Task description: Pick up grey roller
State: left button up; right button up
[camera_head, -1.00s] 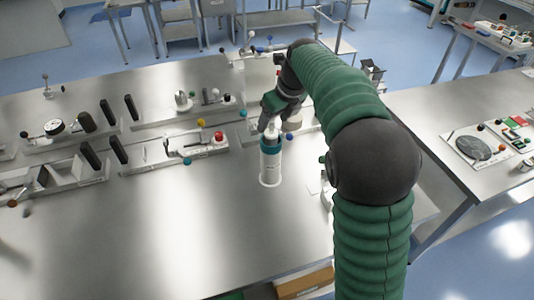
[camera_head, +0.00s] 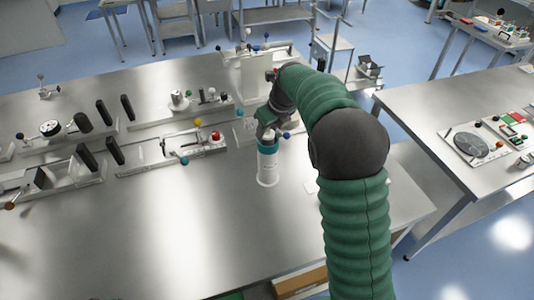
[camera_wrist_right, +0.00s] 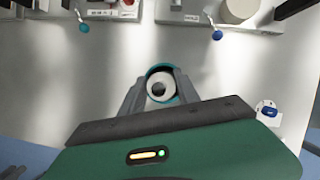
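A pale grey-white cylinder with a teal upper band (camera_head: 268,170) stands upright on the near metal table. I cannot tell for certain whether it is the grey roller. My right gripper (camera_head: 268,132) is at its top, reaching down from behind and to the right. In the right wrist view, the cylinder's teal rim and round top (camera_wrist_right: 162,84) lie between the two fingers. The fingers appear close against its sides; contact is not clear. The cylinder's base appears to rest on the table.
Fixtures with coloured ball knobs (camera_head: 172,146) and black handles stand on the table to the left and behind. The table's front left and middle are clear. A second metal table (camera_head: 440,110) on the right carries a board with a grey disc (camera_head: 478,145).

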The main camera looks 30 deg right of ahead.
jog(key=shift+d+f, duration=0.1)
jog(key=shift+d, duration=0.2)
grip_shut()
jog(key=shift+a, duration=0.1)
